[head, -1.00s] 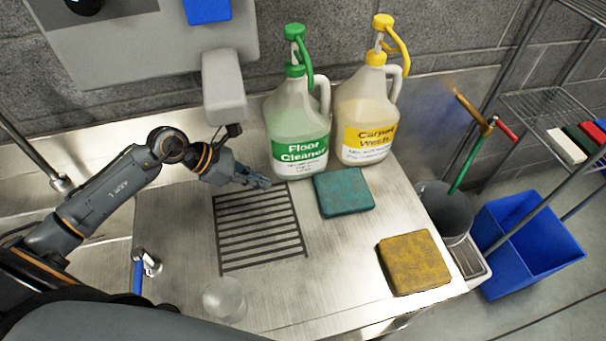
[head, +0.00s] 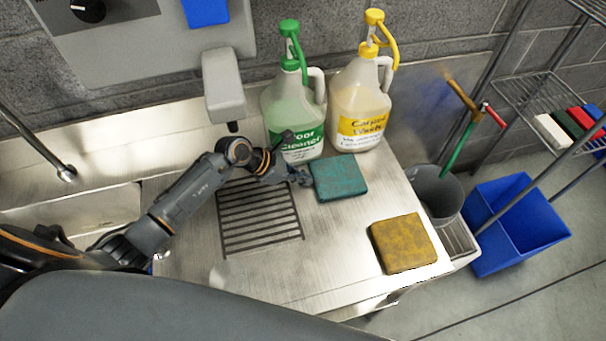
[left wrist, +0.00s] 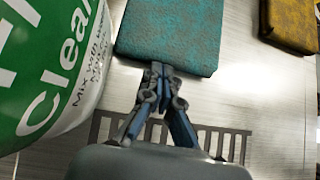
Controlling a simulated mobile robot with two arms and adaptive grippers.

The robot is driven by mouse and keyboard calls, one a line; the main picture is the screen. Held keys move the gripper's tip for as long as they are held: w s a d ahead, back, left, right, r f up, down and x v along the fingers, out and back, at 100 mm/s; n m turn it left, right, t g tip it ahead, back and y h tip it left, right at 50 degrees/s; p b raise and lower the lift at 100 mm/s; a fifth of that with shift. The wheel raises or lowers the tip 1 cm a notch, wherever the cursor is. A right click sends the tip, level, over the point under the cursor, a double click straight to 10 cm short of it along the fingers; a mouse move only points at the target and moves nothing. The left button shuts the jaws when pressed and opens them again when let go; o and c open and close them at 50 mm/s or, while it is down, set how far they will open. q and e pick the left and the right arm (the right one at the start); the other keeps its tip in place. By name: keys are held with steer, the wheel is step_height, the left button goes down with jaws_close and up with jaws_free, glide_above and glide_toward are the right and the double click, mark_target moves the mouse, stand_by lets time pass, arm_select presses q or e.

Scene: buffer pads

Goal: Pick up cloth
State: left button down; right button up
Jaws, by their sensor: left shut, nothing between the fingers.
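Two square pads that could be the cloth lie flat on the steel counter (head: 330,235). The teal pad (head: 340,178) is in front of the jugs; the yellow-brown pad (head: 410,244) is near the counter's front right corner. My left gripper (head: 304,178) is shut and empty at the teal pad's left edge. In the left wrist view, the closed fingertips (left wrist: 157,72) are at the near edge of the teal pad (left wrist: 172,35); whether they touch it I cannot tell. The yellow-brown pad (left wrist: 292,22) shows at top right. My right gripper is not in view.
The Floor Cleaner jug (head: 294,110) stands close behind my left gripper, with the Carpet Wash jug (head: 360,105) beside it. A drain grate (head: 258,215) and a clear cup (head: 226,275) are to the left. A blue bin (head: 520,225) and grey bucket (head: 436,192) stand right of the counter.

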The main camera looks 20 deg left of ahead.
mark_target(358, 169)
arm_select(q)
steer(key=shift+w+d, duration=0.15)
steer(key=shift+d, duration=0.1)
steer(key=w+d+b, duration=0.2)
steer(key=d, duration=0.2)
steer(key=w+d+b, duration=0.2)
steer(key=w+d, duration=0.1)
steer(key=d, duration=0.1)
steer(key=w+d+b, duration=0.2)
steer(key=d, duration=0.2)
steer(key=shift+w+f, duration=0.15)
steer(key=shift+w+d, duration=0.2)
steer(key=shift+d, duration=0.15)
steer(key=shift+r, duration=0.2)
steer(key=shift+a, duration=0.1)
